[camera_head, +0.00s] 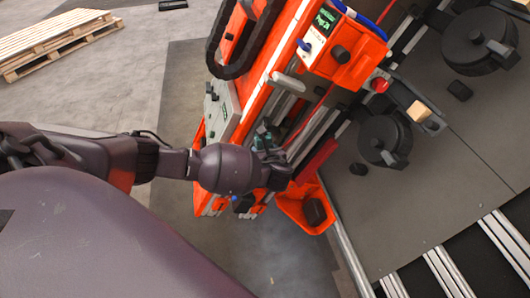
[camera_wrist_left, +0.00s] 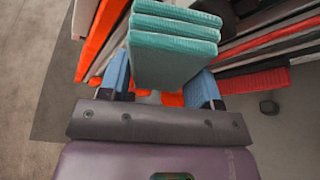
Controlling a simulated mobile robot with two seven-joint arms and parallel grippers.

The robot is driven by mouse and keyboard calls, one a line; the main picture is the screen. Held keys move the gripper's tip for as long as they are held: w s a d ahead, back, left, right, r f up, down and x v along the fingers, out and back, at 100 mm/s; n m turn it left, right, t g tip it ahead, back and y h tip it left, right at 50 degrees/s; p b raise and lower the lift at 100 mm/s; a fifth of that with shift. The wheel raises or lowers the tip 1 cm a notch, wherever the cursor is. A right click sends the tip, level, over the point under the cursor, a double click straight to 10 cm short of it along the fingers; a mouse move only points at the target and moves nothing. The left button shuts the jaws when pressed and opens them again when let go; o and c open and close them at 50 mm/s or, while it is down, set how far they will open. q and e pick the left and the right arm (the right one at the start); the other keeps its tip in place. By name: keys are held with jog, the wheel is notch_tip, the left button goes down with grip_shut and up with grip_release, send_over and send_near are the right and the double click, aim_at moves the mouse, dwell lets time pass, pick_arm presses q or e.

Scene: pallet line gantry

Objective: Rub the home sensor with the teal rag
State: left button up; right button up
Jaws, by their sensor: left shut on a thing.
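My left gripper (camera_head: 270,156) is beside the orange gantry machine, near its rails. In the left wrist view its two blue-padded fingers (camera_wrist_left: 162,82) are shut on the teal rag (camera_wrist_left: 173,52), a thick folded stack that sticks out beyond them. In the head view only a small bit of the teal rag (camera_head: 262,138) shows past the gripper. I cannot pick out the home sensor with certainty; it may be hidden behind the gripper or rag. My right gripper is not in view.
The orange gantry (camera_head: 290,50) carries a control box (camera_head: 345,50) with a green display. An orange bin (camera_head: 291,207) holding a dark block is just below the gripper. Dark round units (camera_head: 384,139) stand on the grey deck at right. A wooden pallet (camera_head: 50,40) lies far left.

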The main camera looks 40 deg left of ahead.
pick_arm(q)
jog(key=shift+w+a, duration=0.2)
jog(key=shift+a, duration=0.05)
dwell(0.4)
jog(key=shift+w+a, duration=0.45)
jog(key=shift+a, duration=0.05)
dwell(0.3)
